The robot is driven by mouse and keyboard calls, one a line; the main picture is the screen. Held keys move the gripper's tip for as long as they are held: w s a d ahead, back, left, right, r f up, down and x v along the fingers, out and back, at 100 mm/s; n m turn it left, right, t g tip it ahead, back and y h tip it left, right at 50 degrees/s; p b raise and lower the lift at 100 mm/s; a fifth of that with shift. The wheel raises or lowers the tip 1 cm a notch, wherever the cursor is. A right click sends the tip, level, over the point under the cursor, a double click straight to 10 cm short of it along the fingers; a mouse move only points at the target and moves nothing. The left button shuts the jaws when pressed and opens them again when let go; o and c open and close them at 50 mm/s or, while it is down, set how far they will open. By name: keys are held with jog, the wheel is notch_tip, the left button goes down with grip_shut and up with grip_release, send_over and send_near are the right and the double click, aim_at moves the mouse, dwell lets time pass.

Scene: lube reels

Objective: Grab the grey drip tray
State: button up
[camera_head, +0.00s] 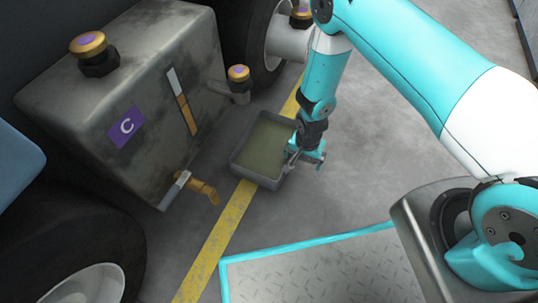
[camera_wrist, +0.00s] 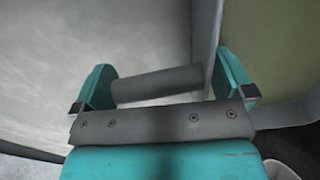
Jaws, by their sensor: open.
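The grey drip tray (camera_head: 256,179) is a rectangular pan on the floor, holding olive-brown liquid, in the head view. My gripper (camera_head: 305,157) is low at its right side. In the wrist view the tray's wall (camera_wrist: 206,35) runs up the right half. A dark grey round bar (camera_wrist: 155,83), apparently the tray's handle, lies between my two teal fingers. The right finger overlaps the liquid side of the wall in the picture; the left finger is outside it. The jaws are open. Whether a finger touches the tray cannot be told.
A metal tank (camera_head: 85,130) marked C, with an orange tap (camera_head: 203,189), stands left of the tray. Wheels stand behind and at front left. A yellow floor line (camera_head: 222,232) passes by the tray. The floor to the right (camera_head: 375,165) is clear.

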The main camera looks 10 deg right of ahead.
jog(key=c, duration=1.1)
